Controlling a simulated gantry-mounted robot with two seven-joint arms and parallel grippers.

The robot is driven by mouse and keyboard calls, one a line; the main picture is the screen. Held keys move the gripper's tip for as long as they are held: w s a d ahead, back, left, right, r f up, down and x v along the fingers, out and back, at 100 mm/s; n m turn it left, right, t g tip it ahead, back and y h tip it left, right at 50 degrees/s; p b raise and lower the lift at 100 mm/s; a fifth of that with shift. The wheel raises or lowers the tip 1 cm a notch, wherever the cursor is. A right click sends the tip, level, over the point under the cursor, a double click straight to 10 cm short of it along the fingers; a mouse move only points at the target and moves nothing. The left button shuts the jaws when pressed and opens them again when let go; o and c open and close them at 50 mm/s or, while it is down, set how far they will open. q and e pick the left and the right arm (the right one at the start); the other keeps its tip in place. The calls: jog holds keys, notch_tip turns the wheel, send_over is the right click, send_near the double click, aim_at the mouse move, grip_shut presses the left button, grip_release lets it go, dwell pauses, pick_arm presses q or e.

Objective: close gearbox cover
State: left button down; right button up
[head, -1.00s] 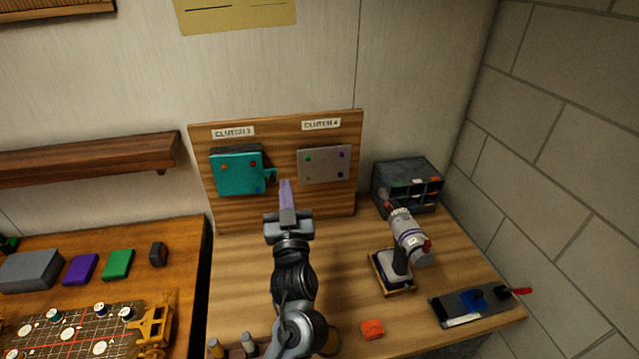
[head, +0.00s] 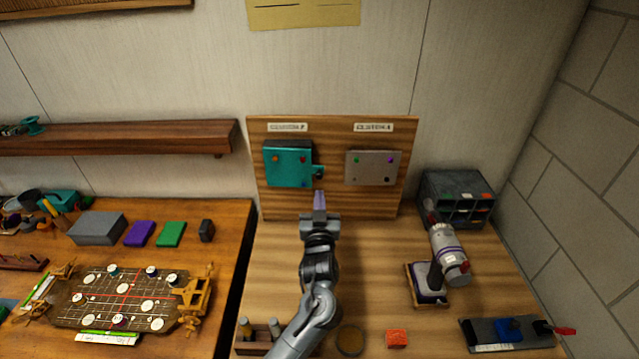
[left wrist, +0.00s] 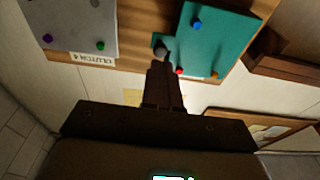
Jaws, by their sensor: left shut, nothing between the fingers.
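The teal gearbox cover (head: 289,167) is on the left half of an upright wooden board (head: 340,205), with a dark edge along its top. It carries small coloured studs, and a tab with a dark knob (head: 318,173) sticks out at its right side. I cannot tell whether the cover lies fully flat. My left gripper (head: 319,196) is shut and empty, pointing up just below the tab. In the left wrist view, the fingertips (left wrist: 160,68) are close to the dark knob (left wrist: 160,47), beside the teal cover (left wrist: 208,45); contact is unclear. My right gripper is not in view.
A grey plate (head: 372,167) with studs is on the board's right half. A grey-white device on a stand (head: 446,255), a dark compartment box (head: 457,198) and an orange block (head: 397,339) stand to the right. A second table (head: 235,235) is at left.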

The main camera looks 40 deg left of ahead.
aim_at(319, 178)
pick_arm(q)
jog(key=p+x, duration=0.1)
jog(key=x, duration=0.2)
jog(key=shift+w+a+r, duration=0.15)
jog(key=shift+w, duration=0.1)
jog(key=shift+w+a, duration=0.4)
jog(key=shift+w, duration=0.1)
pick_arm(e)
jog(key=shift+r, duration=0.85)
